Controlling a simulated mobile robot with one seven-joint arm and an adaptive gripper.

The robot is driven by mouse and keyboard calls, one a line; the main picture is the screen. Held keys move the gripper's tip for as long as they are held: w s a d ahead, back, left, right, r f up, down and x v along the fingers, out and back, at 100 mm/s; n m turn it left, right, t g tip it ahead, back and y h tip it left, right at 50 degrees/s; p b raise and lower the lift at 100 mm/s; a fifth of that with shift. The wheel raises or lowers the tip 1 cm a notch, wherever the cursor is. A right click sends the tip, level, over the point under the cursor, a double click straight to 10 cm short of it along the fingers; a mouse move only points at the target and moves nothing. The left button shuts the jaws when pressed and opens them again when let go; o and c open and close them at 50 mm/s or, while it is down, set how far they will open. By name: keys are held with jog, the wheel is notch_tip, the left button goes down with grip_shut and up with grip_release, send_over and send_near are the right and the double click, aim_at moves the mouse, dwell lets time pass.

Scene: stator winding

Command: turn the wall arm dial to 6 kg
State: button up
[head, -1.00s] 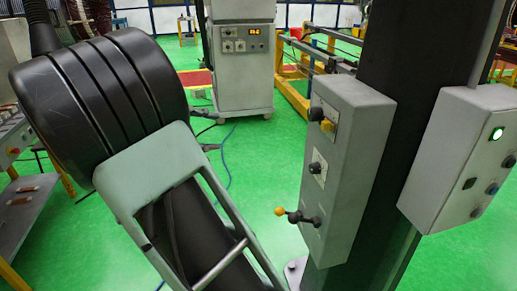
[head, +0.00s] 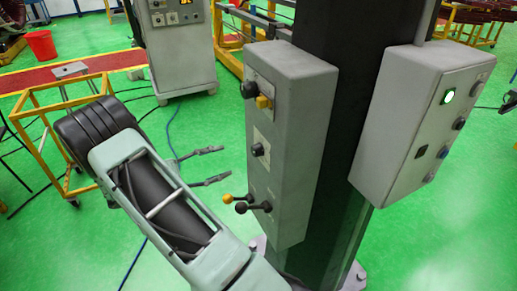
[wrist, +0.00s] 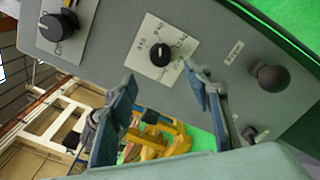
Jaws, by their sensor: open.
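The dial is a black knob (head: 258,149) on a pale plate, midway down the front of a grey box on the dark column. In the wrist view the dial (wrist: 160,54) sits on a white plate with printed marks around it, too small to read, so its setting cannot be told. My gripper (head: 222,164) is open and empty, to the left of the box in the head view, with its fingers towards the box. In the wrist view the two fingertips (wrist: 159,72) are spread either side of and just below the dial, apparently not touching it.
Above the dial are another black knob (head: 249,89) and a yellow knob (head: 264,102). Below it are a yellow-ball lever (head: 226,199) and a black ball knob (head: 266,206). A second box with a lit green button (head: 448,97) is at right.

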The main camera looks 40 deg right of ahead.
aim_at(253, 151)
jog(key=p+x, duration=0.2)
jog(key=x, duration=0.8)
jog(key=shift+d, duration=0.35)
jog(key=shift+c, duration=0.4)
jog(key=c, duration=1.1)
jog(key=shift+o, duration=0.2)
jog(key=shift+n, duration=0.3)
jog(key=n+p, duration=0.1)
jog(key=n, duration=0.5)
jog(key=shift+r, duration=0.15)
jog(key=n+p, duration=0.1)
jog(key=n, duration=0.4)
jog(key=shift+w+p, duration=0.1)
jog(key=shift+p, duration=0.25)
jog(key=shift+n, duration=0.3)
